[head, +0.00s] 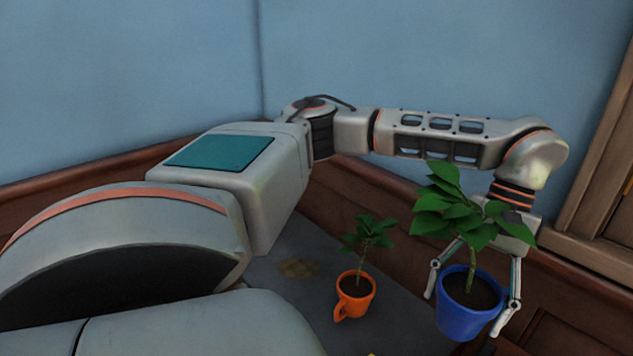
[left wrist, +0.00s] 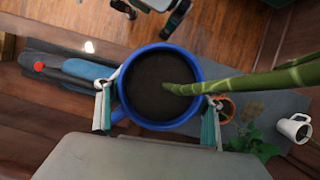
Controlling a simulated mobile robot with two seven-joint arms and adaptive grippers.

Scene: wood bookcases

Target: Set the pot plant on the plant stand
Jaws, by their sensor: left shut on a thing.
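The pot plant is a blue pot (head: 468,318) with dark soil and broad green leaves (head: 452,210). My left gripper (head: 472,300) is shut on the blue pot, one finger on each side. In the left wrist view the pot (left wrist: 160,88) sits between the two fingers, its thick green stem leaning right. I cannot make out for certain which surface is the plant stand. At the top of the left wrist view, part of what looks like my right gripper (left wrist: 150,8) shows, cut off.
An orange mug-like pot (head: 354,295) with a small plant stands on the grey surface, left of the blue pot. A white mug (left wrist: 295,128) is at the right of the left wrist view. A blue object (left wrist: 88,70) lies at left. Blue walls and wood trim stand behind.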

